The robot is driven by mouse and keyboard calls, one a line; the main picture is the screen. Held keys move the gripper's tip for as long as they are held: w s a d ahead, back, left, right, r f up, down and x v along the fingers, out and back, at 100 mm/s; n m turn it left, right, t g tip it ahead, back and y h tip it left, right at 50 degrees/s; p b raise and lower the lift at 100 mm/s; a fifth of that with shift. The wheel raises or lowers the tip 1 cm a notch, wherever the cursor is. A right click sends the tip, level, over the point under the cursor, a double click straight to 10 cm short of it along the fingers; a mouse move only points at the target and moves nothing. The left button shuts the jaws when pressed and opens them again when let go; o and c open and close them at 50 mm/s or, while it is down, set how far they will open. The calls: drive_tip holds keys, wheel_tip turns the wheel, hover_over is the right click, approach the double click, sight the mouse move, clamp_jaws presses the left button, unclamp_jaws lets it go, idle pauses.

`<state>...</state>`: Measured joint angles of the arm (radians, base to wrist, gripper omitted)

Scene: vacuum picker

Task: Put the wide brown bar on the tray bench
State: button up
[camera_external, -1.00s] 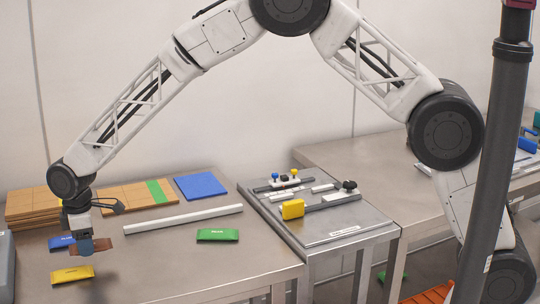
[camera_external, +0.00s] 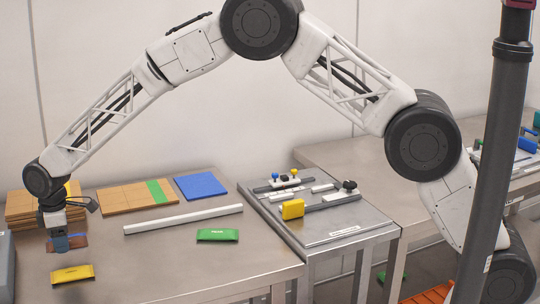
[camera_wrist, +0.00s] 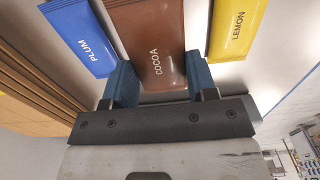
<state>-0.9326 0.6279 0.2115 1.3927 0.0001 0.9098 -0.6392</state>
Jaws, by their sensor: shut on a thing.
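The brown bar (camera_wrist: 150,35), printed COCOA, is clamped between the two blue fingers of my gripper (camera_wrist: 160,80) in the wrist view. In the external view my gripper (camera_external: 66,243) is at the left end of the left steel bench (camera_external: 170,265), with the brown bar (camera_external: 81,240) partly hidden by the fingers. It appears to be a little above the bench top. I cannot tell from any label which surface is the tray bench.
A yellow LEMON bar (camera_external: 72,273) lies in front of my gripper; a blue PLUM bar (camera_wrist: 80,38) shows in the wrist view. A green bar (camera_external: 218,235), white rod (camera_external: 185,219), blue square (camera_external: 200,186) and wooden boards (camera_external: 125,198) share the bench. A fixture table (camera_external: 330,238) stands right.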

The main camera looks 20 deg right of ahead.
sight(66, 259)
drive_tip(key=shift+f, duration=0.15)
drive_tip(key=shift+f, duration=1.6)
drive_tip(key=shift+f, duration=0.15)
drive_tip(key=o, duration=0.9)
drive_tip(key=shift+r, duration=6.15)
